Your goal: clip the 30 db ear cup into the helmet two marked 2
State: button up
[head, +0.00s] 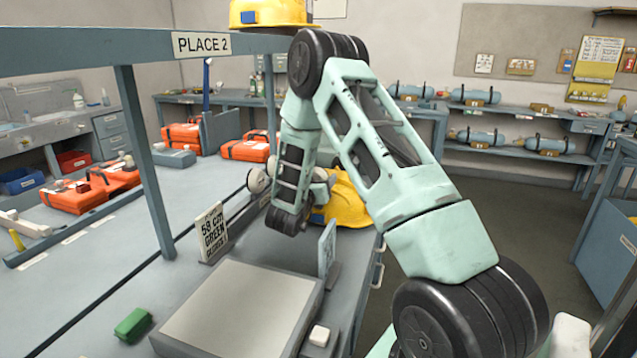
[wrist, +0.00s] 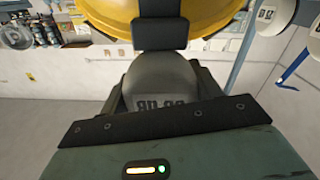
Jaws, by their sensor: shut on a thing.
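In the wrist view my gripper (wrist: 158,105) is shut on a grey ear cup (wrist: 158,78), whose upside-down lettering appears to read 30 DB. The dark fingers flank the cup. A yellow helmet (wrist: 205,18) is close beyond it, with a black piece (wrist: 160,33) between helmet and cup. I cannot tell whether the cup touches that piece. No number 2 shows on this helmet.
A PLACE 2 sign (head: 202,44) hangs on an overhead beam, with another yellow helmet (head: 272,14) above. Pale round cups (head: 258,181) are left of my arm. The bench holds a grey plate (head: 240,310), an upright card (head: 212,232), a small panel (head: 327,248) and a green block (head: 133,323).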

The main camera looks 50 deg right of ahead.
jog(key=shift+f+b, duration=1.7)
jog(key=shift+f, duration=0.4)
jog(key=o, duration=1.1)
jog(key=b+v, duration=0.1)
jog(key=v, duration=0.6)
jog(key=shift+s+a, duration=0.15)
jog(key=shift+a, duration=0.05)
